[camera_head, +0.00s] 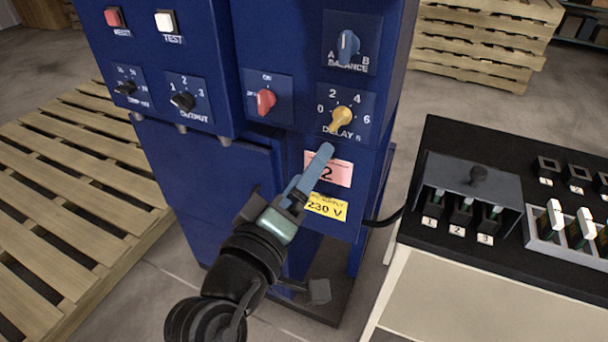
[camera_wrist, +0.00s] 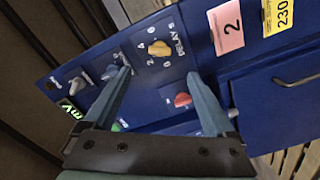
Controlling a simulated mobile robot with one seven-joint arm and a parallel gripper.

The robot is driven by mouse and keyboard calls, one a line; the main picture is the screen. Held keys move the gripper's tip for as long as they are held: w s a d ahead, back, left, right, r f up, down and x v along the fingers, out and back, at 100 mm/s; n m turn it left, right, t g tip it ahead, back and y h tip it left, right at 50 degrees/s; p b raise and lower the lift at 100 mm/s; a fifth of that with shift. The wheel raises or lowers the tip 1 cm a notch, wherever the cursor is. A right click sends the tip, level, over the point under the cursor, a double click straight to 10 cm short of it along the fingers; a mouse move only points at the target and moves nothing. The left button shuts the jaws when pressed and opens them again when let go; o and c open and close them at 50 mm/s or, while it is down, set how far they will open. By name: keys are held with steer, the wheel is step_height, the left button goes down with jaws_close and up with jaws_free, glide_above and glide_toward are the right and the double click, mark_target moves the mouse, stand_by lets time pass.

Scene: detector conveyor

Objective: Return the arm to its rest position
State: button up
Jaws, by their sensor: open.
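My gripper (camera_head: 318,168) is raised in front of the blue cabinet (camera_head: 205,165), just below the yellow DELAY knob (camera_head: 341,120). Its fingers are apart and hold nothing. The wrist view shows both fingers of my gripper (camera_wrist: 157,78) spread, with bare panel between them. The yellow knob (camera_wrist: 159,48) lies beyond the fingertips there, and the red knob (camera_wrist: 183,99) shows beside the right finger. I see no contact with a knob, though the exact gap to the panel is hard to tell.
A black-topped table (camera_head: 445,150) at the right holds a fuse tray (camera_head: 470,185), a rack of white-topped parts (camera_head: 575,248) and small sockets (camera_head: 578,175). Wooden pallets lie at the left (camera_head: 60,210) and at the back right (camera_head: 480,45). Some floor between is free.

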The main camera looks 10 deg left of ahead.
steer(key=shift+s+a, duration=0.1)
steer(key=shift+s, duration=0.25)
steer(key=s+d+r+m+t+y+p, duration=0.1)
steer(key=r+p, duration=0.5)
steer(key=r, duration=1.1)
steer(key=s+d+r+m+t+y+p, duration=0.1)
steer(key=s+r+m+t+p, duration=0.3)
steer(key=r, duration=1.4)
steer(key=s+d+r+m+t+y+p, duration=0.2)
steer(key=s+r+t+p, duration=0.3)
steer(key=r, duration=1.3)
steer(key=m+y+p, duration=0.1)
steer(key=p, duration=0.3)
steer(key=shift+s+r+y, duration=0.15)
steer(key=shift+s+y, duration=0.15)
